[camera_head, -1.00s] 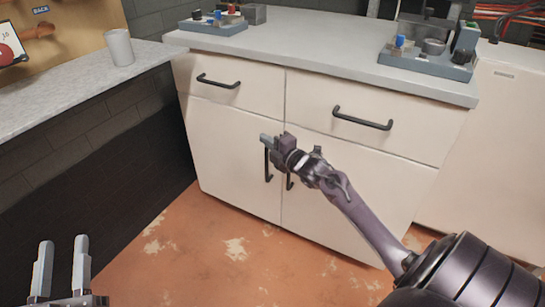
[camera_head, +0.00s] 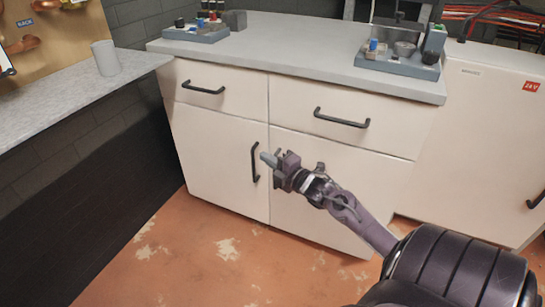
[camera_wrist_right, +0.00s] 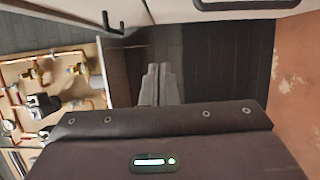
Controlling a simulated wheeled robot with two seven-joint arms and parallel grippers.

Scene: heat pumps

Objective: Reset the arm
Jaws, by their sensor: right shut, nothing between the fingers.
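My right gripper (camera_head: 268,160) is in front of the white cabinet (camera_head: 330,180), near the black upright handle (camera_head: 254,162) of the left lower door. Its fingers are together and hold nothing. In the right wrist view the right gripper (camera_wrist_right: 157,75) also shows with both fingers pressed together. I cannot tell from the head view whether it touches the cabinet. My left gripper is outside both views.
The cabinet's grey worktop (camera_head: 290,45) carries a left tray (camera_head: 195,33) and a right tray (camera_head: 397,62) of parts. A grey counter (camera_head: 80,95) with a cup (camera_head: 106,58) stands at left. The orange floor (camera_head: 200,250) in front is clear.

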